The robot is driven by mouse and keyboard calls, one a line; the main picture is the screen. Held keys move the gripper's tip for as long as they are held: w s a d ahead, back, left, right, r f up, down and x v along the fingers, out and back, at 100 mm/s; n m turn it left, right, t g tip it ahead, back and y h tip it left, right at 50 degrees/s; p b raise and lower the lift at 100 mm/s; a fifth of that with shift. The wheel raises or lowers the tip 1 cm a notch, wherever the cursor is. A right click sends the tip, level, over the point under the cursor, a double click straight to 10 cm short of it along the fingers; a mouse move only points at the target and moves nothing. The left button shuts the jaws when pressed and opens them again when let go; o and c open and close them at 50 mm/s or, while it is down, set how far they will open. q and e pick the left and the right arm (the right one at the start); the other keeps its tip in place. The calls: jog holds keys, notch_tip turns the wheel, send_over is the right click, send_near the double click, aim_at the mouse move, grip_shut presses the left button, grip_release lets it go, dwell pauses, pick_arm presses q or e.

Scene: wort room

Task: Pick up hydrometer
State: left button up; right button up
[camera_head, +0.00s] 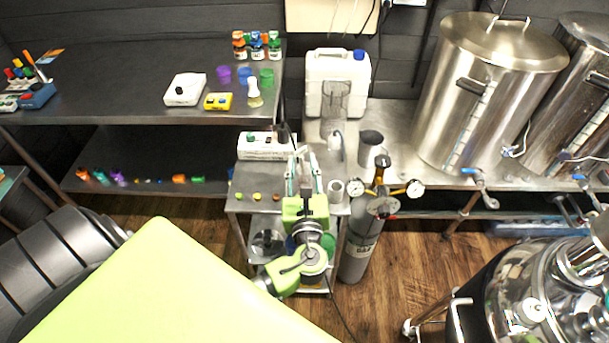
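My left gripper (304,158) reaches over the top of a small metal cart (238,202), its fingers pointing away from me. The gap between its fingertips is small and cluttered, so I cannot tell whether it is open or shut or holds anything. I cannot pick out the hydrometer for certain. A clear tall cylinder (335,100) stands in front of a white jerrycan (352,72), beyond the gripper. My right gripper is not in view.
A white instrument (262,147) sits on the cart, left of the gripper. A grey gas cylinder (356,245) with gauges stands close on the right. Large steel kettles (475,95) fill the right bench. A dark bench (125,75) with small items is at left.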

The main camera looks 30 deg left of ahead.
pick_arm(q)
jog(key=shift+x, duration=0.8)
jog(key=shift+s+d, duration=0.1)
grip_shut()
notch_tip(320, 180, up, 10)
jog(key=shift+f, duration=0.1)
jog(key=shift+p, duration=0.45)
